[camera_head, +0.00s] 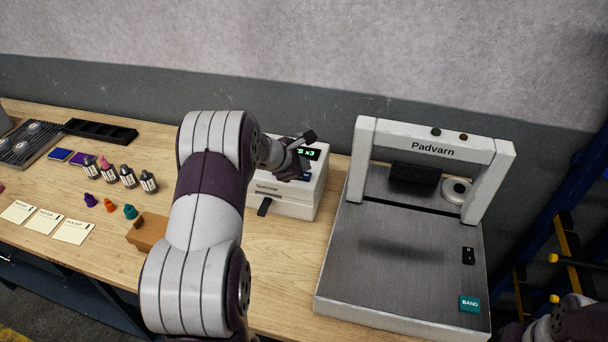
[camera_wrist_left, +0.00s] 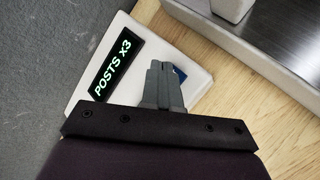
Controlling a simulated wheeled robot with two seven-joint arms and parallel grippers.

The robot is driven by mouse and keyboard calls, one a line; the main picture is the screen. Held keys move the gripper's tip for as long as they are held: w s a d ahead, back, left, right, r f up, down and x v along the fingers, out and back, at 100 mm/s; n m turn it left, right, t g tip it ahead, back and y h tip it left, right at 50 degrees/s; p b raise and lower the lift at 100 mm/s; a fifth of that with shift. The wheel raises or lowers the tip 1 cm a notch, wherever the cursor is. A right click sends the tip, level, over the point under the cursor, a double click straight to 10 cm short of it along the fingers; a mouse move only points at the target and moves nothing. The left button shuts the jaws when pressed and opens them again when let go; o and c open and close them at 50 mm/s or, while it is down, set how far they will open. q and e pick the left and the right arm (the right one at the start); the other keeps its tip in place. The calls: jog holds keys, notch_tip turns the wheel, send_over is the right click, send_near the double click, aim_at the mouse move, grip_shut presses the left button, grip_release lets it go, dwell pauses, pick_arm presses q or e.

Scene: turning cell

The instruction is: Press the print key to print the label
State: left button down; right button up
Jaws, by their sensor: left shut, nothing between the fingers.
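The white label printer (camera_head: 290,205) stands on the wooden bench, left of the large Padvarn machine. Its black display (camera_wrist_left: 116,65) reads "POSTS X3" in green-white letters. A blue key (camera_wrist_left: 181,73) on the printer's top shows just beside my fingers and is partly hidden by them. My left gripper (camera_wrist_left: 160,70) is shut and empty, with its fingertips over the printer top close to the key; I cannot tell whether they touch it. In the head view my left gripper (camera_head: 300,172) is at the printer, partly covering it. My right gripper is out of view.
The Padvarn machine (camera_head: 335,300) with its overhead frame and teal BAND button (camera_head: 470,304) stands to the right. Several ink bottles (camera_head: 127,177), coloured stampers (camera_head: 109,205) and paper cards (camera_head: 74,229) lie to the left. A brown block (camera_head: 148,231) sits beside my left arm.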

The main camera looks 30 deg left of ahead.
pick_arm(q)
jog(key=shift+f, duration=0.1)
dwell(0.7)
jog(key=shift+f+b, duration=0.35)
jog(key=shift+b, duration=0.2)
jog(key=shift+f+b, duration=0.45)
jog(key=shift+b, duration=0.1)
dwell(0.5)
jog(key=shift+r, duration=0.15)
jog(key=shift+r+p, duration=0.6)
jog(key=shift+r, duration=0.15)
notch_tip(320, 180, up, 5)
jog(key=p, duration=0.4)
dwell(0.8)
